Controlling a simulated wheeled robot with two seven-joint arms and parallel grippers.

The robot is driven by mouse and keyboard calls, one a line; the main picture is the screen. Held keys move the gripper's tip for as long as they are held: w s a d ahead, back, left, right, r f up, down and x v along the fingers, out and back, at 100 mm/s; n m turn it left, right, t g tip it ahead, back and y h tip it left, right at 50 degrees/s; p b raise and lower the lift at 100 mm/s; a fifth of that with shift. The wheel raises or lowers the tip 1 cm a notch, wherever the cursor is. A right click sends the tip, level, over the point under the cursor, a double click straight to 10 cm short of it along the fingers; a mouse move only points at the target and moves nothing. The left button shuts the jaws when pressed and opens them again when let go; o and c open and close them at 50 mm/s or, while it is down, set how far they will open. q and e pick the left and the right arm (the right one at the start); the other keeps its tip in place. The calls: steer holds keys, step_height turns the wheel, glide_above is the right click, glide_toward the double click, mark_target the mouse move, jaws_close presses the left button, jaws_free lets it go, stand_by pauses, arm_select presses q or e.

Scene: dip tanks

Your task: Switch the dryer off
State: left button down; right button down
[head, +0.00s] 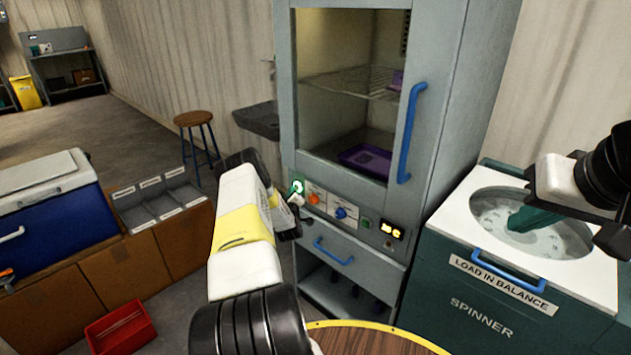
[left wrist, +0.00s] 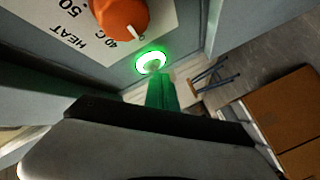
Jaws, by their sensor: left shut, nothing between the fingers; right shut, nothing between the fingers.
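The dryer (head: 435,200) is a tall grey cabinet with a glass door and a blue handle. On its control panel, a round button (head: 298,187) glows green at the left end; it also glows in the left wrist view (left wrist: 151,62). My left gripper (head: 298,200) is shut and empty, its fingertips just below the button in the head view. In the left wrist view the shut fingers (left wrist: 160,88) reach up to the button's edge; I cannot tell whether they touch it. My right gripper (head: 516,222) is shut and empty over the spinner's opening.
The white-topped spinner (head: 455,225) stands right of the dryer. A round table edge (head: 385,335) is in front.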

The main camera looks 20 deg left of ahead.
stand_by(0.6)
arm_select(q)
steer(key=shift+w+d, duration=0.15)
steer(key=shift+w, duration=0.25)
steer(key=shift+s, duration=0.4)
steer(key=s+a, duration=0.2)
steer(key=s, duration=0.3)
steer(key=shift+s+a, duration=0.25)
steer(key=shift+s, duration=0.05)
stand_by(0.3)
stand_by(0.3)
